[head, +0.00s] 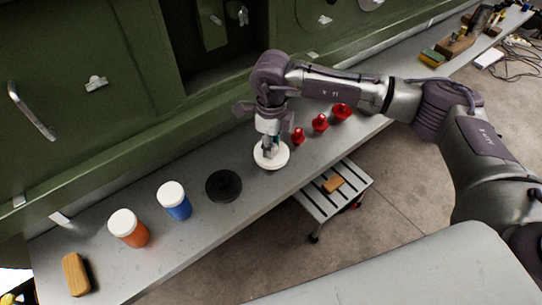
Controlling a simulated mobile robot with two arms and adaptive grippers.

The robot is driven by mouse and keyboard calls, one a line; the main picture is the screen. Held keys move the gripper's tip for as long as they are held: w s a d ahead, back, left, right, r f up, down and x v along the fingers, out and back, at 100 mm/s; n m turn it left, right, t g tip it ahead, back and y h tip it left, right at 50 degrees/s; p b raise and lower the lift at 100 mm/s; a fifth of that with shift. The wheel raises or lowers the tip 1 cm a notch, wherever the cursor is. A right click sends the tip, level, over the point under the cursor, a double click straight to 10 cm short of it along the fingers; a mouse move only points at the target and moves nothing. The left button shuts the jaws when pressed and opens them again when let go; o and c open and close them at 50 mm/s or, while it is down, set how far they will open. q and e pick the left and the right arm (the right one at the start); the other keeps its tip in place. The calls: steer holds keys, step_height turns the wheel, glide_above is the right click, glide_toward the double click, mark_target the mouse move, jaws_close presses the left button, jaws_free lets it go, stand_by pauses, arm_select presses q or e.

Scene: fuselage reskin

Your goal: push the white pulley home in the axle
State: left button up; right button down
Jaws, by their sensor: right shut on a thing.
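The white pulley (271,158) is a flat white disc over the grey bench, right of the black disc. My right gripper (268,148) comes down on it from above, its fingers shut at the middle of the disc. The fingers cover the pulley's centre. I cannot make out the axle; it may be hidden by the pulley and the gripper. I cannot tell whether the pulley rests on the bench or stands a little above it. My left gripper is not in view.
A black disc (223,186), a blue jar (174,205) and an orange jar (132,232) stand left on the bench (195,245). Three red pieces (320,123) stand to the right. The green fuselage wall (85,130) rises behind. A slatted stool (327,205) stands in front.

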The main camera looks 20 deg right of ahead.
steer(key=shift+r+p, duration=0.35)
steer(key=shift+r, duration=0.75)
step_height(320, 180, up, 3)
steer(key=shift+f+p, duration=0.1)
steer(key=shift+p, duration=0.25)
